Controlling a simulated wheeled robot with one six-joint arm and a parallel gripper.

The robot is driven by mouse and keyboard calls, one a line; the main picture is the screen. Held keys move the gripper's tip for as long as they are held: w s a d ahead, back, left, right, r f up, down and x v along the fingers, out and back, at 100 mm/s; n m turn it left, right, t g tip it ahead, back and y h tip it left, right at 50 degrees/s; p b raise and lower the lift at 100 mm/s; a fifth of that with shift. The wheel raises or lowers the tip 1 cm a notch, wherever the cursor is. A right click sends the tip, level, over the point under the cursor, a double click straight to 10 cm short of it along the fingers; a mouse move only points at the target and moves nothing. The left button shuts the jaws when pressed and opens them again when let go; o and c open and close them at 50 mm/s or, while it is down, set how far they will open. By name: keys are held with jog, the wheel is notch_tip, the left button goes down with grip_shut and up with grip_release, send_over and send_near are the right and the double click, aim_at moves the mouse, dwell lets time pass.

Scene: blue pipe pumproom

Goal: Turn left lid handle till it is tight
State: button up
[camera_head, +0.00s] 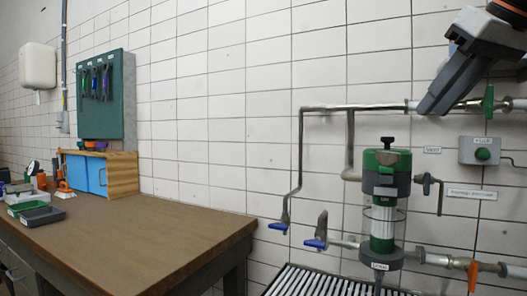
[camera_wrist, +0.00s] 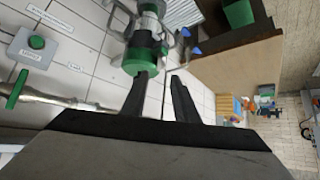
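The filter housing has a green and grey lid (camera_head: 386,183) with a dark knob (camera_head: 387,143) on top. Its clear body with a white cartridge (camera_head: 383,228) stands upright below. In the wrist view the green lid (camera_wrist: 146,56) is just beyond my fingertips. A separate left lid handle is too small to make out for certain. My gripper (camera_head: 428,108) is above and to the right of the lid in the head view, pointing down and left. In the wrist view my gripper (camera_wrist: 160,77) has its two fingers apart, with nothing seen between them but wall.
Pipes run along the tiled wall, with blue-handled valves (camera_head: 314,243) left of the filter and a green valve handle (camera_head: 488,102) at upper right. A grey box with a green button (camera_head: 483,154) is on the right. A brown workbench (camera_head: 135,232) stands left.

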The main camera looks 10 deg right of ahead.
aim_at(387, 159)
jog(key=shift+x, duration=7.35)
grip_shut()
